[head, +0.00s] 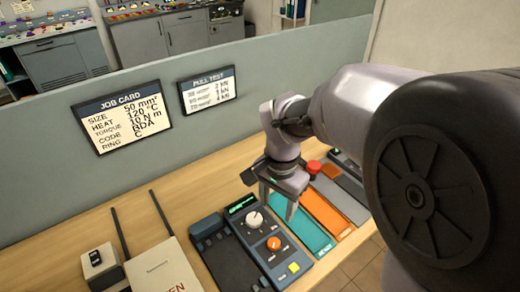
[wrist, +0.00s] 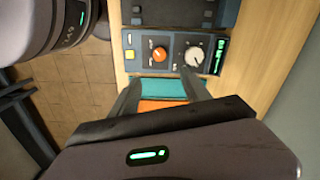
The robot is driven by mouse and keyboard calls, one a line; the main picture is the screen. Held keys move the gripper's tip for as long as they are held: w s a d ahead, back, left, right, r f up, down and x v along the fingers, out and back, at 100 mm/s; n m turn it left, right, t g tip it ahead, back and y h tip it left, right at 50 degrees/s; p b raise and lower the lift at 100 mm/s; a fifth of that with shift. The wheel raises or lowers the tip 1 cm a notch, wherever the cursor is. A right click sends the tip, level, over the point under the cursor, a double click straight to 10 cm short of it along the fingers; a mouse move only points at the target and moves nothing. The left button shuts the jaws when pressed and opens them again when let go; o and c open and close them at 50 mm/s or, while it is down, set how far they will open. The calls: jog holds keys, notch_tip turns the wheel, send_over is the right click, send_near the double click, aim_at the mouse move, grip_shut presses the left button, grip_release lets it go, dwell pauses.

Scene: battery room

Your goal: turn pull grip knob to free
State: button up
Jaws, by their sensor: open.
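A dark device (head: 268,252) on the bench carries a white knob (head: 254,219), an orange knob (head: 274,243), a yellow button (head: 294,267) and a small green-lit display (head: 242,204). I cannot read which knob is labelled as the pull grip. In the wrist view the orange knob (wrist: 159,54) and white knob (wrist: 194,56) both show, with the yellow button (wrist: 130,54). My gripper (head: 277,207) is open and empty, above the bench near the white knob. Its fingers (wrist: 160,84) point toward the device and touch neither knob.
A black tray (head: 226,262) lies left of the device. Teal (head: 308,238) and orange (head: 327,213) strips lie to the right, with a red button (head: 313,167) behind. A job card (head: 122,115) and pull test card (head: 207,89) hang on the partition. A box with antennas (head: 163,272) stands left.

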aim_at(274, 243)
notch_tip(274, 243, down, 18)
jog(key=b, duration=0.6)
jog(key=shift+b, duration=0.3)
grip_shut()
